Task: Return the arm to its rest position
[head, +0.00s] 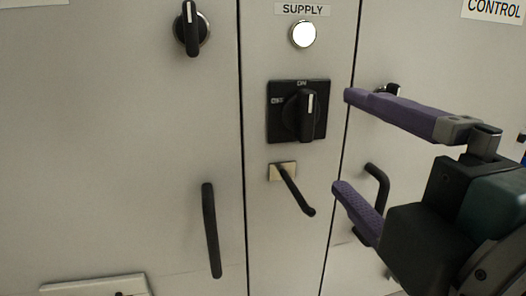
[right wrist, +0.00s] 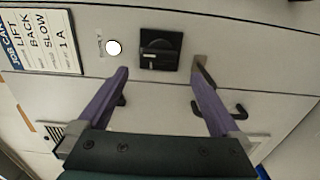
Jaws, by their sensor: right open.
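My right gripper (head: 342,140) is open and empty, with purple fingers, at the right of the head view. It is in front of the grey cabinet (head: 110,140). Its two fingers also show spread apart in the right wrist view (right wrist: 160,88), with nothing between them but the cabinet front behind. My left gripper is not in view.
The cabinet carries a black rotary switch (head: 305,112), a lit round lamp (head: 303,34) under a SUPPLY label, a lever handle (head: 296,192), a knob (head: 191,28) and a black door handle (head: 211,230). A job card (right wrist: 40,40) shows in the wrist view.

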